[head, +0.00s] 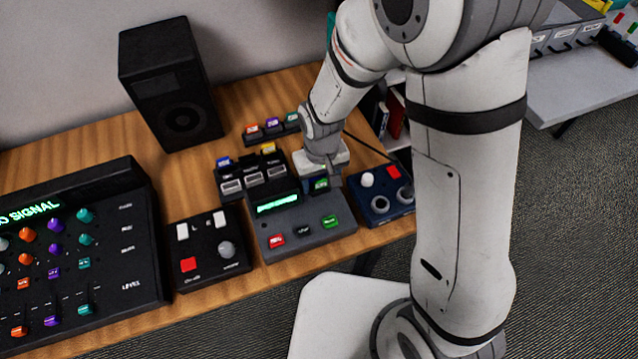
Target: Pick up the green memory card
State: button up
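A small green piece, which looks like the green memory card (320,185), shows at the back right of the grey device with the lit green display (278,203). My gripper (322,178) points down right over it, and its fingers are close beside the card. The gripper body and fingers hide part of the card. The fingers are too small and covered to tell whether they touch or grip it.
Black slotted holders (254,178) with blue and yellow tops stand left of my gripper. Orange, purple and teal pieces (272,124) line up behind. A blue box (381,196) is close on the right. A black speaker (170,85) and mixer (80,255) stand left.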

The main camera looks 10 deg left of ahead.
jog(key=c, duration=1)
